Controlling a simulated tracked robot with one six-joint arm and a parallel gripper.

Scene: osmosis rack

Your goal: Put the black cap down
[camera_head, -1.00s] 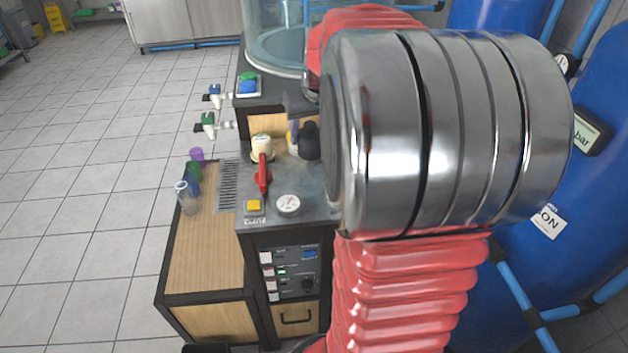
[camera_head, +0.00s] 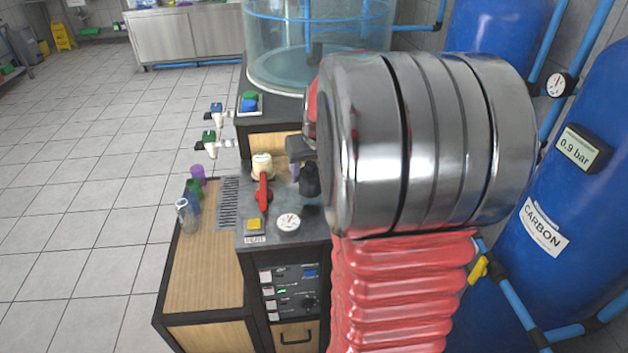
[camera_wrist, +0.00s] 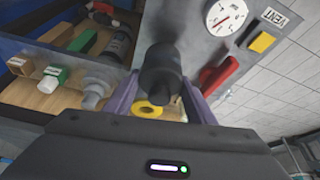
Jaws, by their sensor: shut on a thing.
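The black cap (camera_head: 309,181) is between the fingers of my gripper (camera_head: 300,150), over the right part of the grey panel top. In the wrist view the cap (camera_wrist: 162,72) sits between the two purple fingers of my gripper (camera_wrist: 160,100), which is shut on it. A yellow ring (camera_wrist: 148,110) shows below the cap there. I cannot tell whether the cap's underside touches the panel. My large arm joint hides the area to the right of the cap in the head view.
A cream cap (camera_head: 262,163), red lever (camera_head: 264,192), yellow button (camera_head: 254,226) and gauge (camera_head: 289,222) crowd the panel top (camera_head: 273,241). A glass tank (camera_head: 300,50) stands behind. Blue tanks (camera_head: 575,190) stand right. Small bottles (camera_head: 188,215) stand on the lower left ledge.

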